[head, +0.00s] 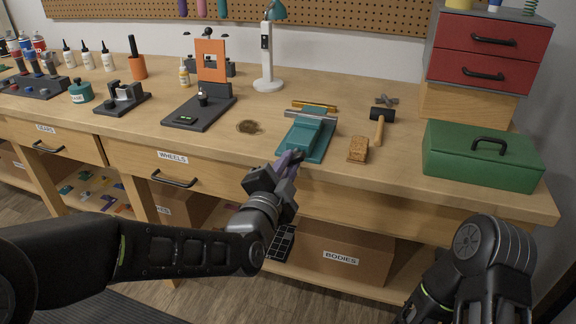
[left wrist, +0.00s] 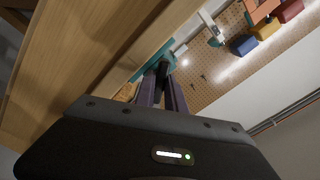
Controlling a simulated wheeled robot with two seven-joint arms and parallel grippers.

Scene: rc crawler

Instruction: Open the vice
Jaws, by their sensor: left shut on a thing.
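The teal vice (head: 303,136) stands at the front edge of the workbench, with a grey and yellow jaw part at its back. My left gripper (head: 291,158) is at the vice's front end, reaching in over the bench edge. Its purple fingers are shut on the vice's handle, which is mostly hidden by them in the head view. In the left wrist view the fingers (left wrist: 161,92) close around a dark piece, with the teal vice (left wrist: 153,60) just beyond. How far apart the jaws stand is hard to tell. My right arm is at the lower right, its gripper not visible.
A wooden block (head: 358,149), a mallet (head: 380,121) and a green toolbox (head: 480,157) stand right of the vice. A dark stand with an orange plate (head: 211,61) is to the left. Drawers and a BODIES box (head: 335,250) are below the bench top.

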